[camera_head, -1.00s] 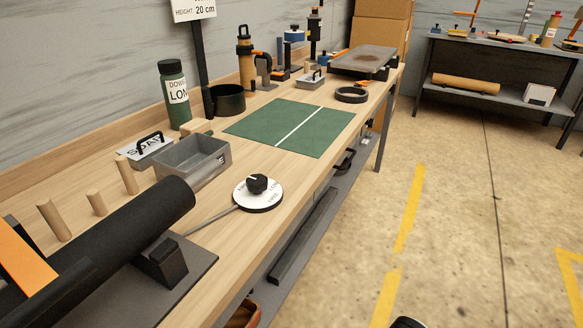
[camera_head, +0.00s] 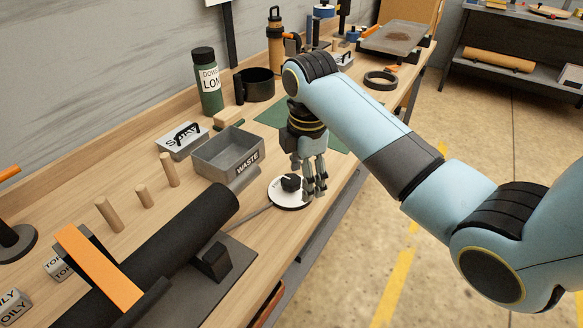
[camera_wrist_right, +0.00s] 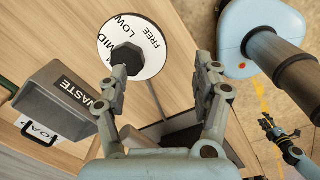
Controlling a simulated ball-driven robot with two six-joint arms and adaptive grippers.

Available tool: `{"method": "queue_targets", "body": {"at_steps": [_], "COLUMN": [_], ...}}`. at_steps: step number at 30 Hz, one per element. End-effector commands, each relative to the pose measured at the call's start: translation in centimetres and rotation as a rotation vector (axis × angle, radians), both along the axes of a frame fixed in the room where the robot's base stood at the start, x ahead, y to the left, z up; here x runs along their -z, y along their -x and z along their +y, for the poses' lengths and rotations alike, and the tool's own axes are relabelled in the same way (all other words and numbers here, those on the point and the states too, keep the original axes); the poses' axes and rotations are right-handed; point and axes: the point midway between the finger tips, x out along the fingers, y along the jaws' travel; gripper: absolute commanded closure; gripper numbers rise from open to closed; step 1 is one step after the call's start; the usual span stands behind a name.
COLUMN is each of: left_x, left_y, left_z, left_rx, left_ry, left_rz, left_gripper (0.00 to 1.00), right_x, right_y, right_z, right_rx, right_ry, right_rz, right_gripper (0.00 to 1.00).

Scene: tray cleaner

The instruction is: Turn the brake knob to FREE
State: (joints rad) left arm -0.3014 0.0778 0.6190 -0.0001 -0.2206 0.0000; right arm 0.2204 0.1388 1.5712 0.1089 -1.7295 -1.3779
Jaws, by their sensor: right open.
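The brake knob (camera_head: 290,182) is a black knob on a white round dial (camera_head: 287,204) near the bench's front edge. In the right wrist view the knob (camera_wrist_right: 127,58) stands on the dial (camera_wrist_right: 150,68), whose words FREE, LOW and MID are readable. I cannot tell which word it points to. My right gripper (camera_head: 315,190) is open, pointing down just right of the knob. In the right wrist view its fingers (camera_wrist_right: 162,70) are spread, one close to the knob; contact is unclear. What appears to be my left gripper (camera_wrist_right: 278,130) shows small over the floor.
A grey WASTE bin (camera_head: 228,155) stands behind and left of the dial. A black roller (camera_head: 175,250) lies on a dark plate at front left. Wooden pegs (camera_head: 170,170) stand beyond it. A green mat (camera_head: 272,116) lies behind my right gripper.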

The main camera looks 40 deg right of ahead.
Motion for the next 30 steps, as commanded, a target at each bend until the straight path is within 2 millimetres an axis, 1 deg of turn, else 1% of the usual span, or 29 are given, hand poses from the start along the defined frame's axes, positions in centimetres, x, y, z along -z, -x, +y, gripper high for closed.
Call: {"method": "queue_targets", "body": {"at_steps": [1,3,6,8,11,14,21,24,27,30], "left_x": [-0.7,-1.0,-1.2,-1.2,-1.1,-1.0,-0.7,-0.5,-0.4,-0.4], "left_y": [-0.2,-0.3,-0.5,-0.5,-0.5,-0.5,-0.4,-0.3,-0.3,-0.2], "left_z": [0.1,0.1,0.2,0.2,0.2,0.2,0.2,0.2,0.2,0.2], "left_rx": [0.000,0.000,0.001,0.001,0.001,0.001,0.001,0.001,0.001,0.001], "left_ry": [-0.001,-0.001,-0.002,-0.002,-0.003,-0.003,-0.003,-0.003,-0.003,-0.003], "left_rz": [-0.003,-0.005,-0.007,-0.008,-0.008,-0.008,-0.005,-0.005,-0.004,-0.003], "left_gripper": [0.60,0.60,0.60,0.60,0.60,0.60,0.60,0.60,0.60,0.60], "right_x": [-2.4,-4.3,-5.9,-6.2,-5.4,-3.7,1.2,2.7,3.7,4.2], "right_y": [-1.9,-3.4,-4.6,-4.9,-5.0,-4.9,-4.9,-5.0,-5.0,-5.0], "right_z": [-0.1,-0.2,-0.3,-0.3,-0.3,-0.3,-0.3,-0.3,-0.3,-0.3], "right_rx": [-0.099,-0.226,-0.341,-0.377,-0.398,-0.398,-0.395,-0.395,-0.395,-0.395], "right_ry": [-0.002,-0.007,-0.015,-0.018,-0.020,-0.020,-0.019,-0.019,-0.019,-0.018], "right_rz": [0.012,0.035,0.055,0.062,0.067,0.068,0.066,0.064,0.063,0.063], "right_gripper": [0.33,0.33,0.33,0.33,0.33,0.33,0.33,0.33,0.33,0.33]}}
